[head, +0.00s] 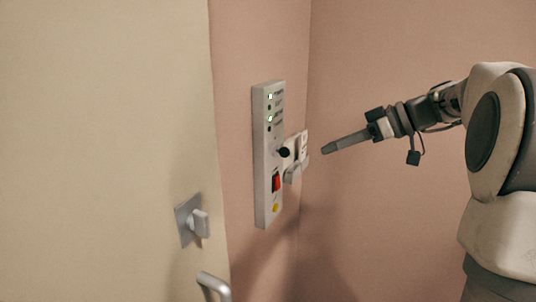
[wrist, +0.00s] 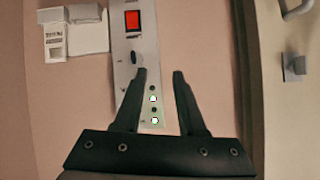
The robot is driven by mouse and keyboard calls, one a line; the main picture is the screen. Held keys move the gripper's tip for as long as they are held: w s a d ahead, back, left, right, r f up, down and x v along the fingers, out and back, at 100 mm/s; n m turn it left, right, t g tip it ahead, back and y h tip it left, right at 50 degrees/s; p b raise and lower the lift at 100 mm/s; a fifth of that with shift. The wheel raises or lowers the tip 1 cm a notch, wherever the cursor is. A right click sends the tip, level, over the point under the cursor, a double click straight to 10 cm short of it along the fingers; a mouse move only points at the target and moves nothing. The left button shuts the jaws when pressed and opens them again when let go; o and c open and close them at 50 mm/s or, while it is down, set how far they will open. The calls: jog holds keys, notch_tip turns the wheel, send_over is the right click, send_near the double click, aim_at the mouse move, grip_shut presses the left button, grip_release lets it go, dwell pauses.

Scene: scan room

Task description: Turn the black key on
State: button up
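The black key (head: 284,152) sticks out from the pale control panel (head: 262,160) on the pink wall, above a red switch (head: 276,181). In the wrist view the panel (wrist: 121,60) appears upside down, with the red switch (wrist: 132,20) at the top. A small dark shape just above the left fingertip there may be the key (wrist: 133,57); it is hard to make out. My gripper (head: 325,149) is to the right of the panel in the head view, apart from the key. In the wrist view my gripper (wrist: 159,74) is open, with nothing between its fingers.
Lit green indicators (wrist: 153,98) show on the panel. A white wall box (head: 301,145) is beside the panel, close to the key. A yellow button (head: 275,208) is low on the panel. A cream door (head: 110,120) with a latch (head: 200,222) and handle (head: 214,284) stands at left.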

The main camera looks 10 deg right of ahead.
jog(key=n+t+y, duration=0.1)
send_near(289, 148)
jog(key=p+x, duration=0.1)
jog(key=x, duration=0.9)
jog(key=shift+w+r, duration=0.1)
grip_shut()
